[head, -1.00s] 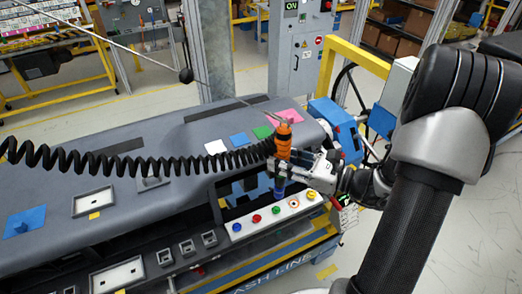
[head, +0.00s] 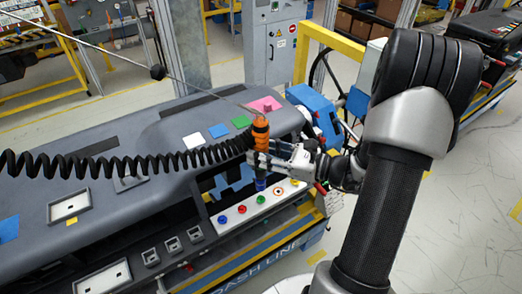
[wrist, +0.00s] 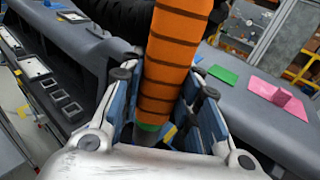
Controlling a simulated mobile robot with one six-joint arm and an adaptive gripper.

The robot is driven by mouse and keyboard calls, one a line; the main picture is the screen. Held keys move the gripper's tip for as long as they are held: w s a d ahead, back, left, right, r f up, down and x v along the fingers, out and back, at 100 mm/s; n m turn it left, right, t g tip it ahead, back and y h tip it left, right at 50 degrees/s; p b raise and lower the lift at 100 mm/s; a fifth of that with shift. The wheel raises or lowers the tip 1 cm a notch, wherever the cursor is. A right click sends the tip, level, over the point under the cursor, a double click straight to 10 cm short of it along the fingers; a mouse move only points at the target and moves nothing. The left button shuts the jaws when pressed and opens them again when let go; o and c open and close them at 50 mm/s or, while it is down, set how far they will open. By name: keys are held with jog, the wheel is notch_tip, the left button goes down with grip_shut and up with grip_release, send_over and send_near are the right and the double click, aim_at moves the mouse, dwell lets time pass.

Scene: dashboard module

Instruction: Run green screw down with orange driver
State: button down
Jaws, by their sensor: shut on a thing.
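The orange driver (head: 260,133) stands about upright in my gripper (head: 264,160), with a black coiled cord running left from its top. In the wrist view the orange handle (wrist: 176,52) with dark bands stands between my fingers, which are shut on it. A blue lower part (head: 260,184) shows under the gripper in the head view. The green screw (head: 261,200) is on the white strip (head: 232,222), right below that blue part. I cannot tell whether the driver tip touches it. The wrist view hides the tip.
The strip also bears a blue (head: 222,220), a red (head: 242,209) and a yellow (head: 295,183) piece, and an orange-ringed one (head: 280,191). The grey dashboard (head: 165,140) has colored pads on top. A blue machine (head: 312,112) stands close behind my gripper.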

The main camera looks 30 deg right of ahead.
aim_at(261, 170)
jog(key=shift+f+b, duration=1.65)
jog(key=shift+f, duration=0.7)
jog(key=shift+f+b, duration=0.7)
jog(key=shift+f, duration=0.6)
dwell(3.1)
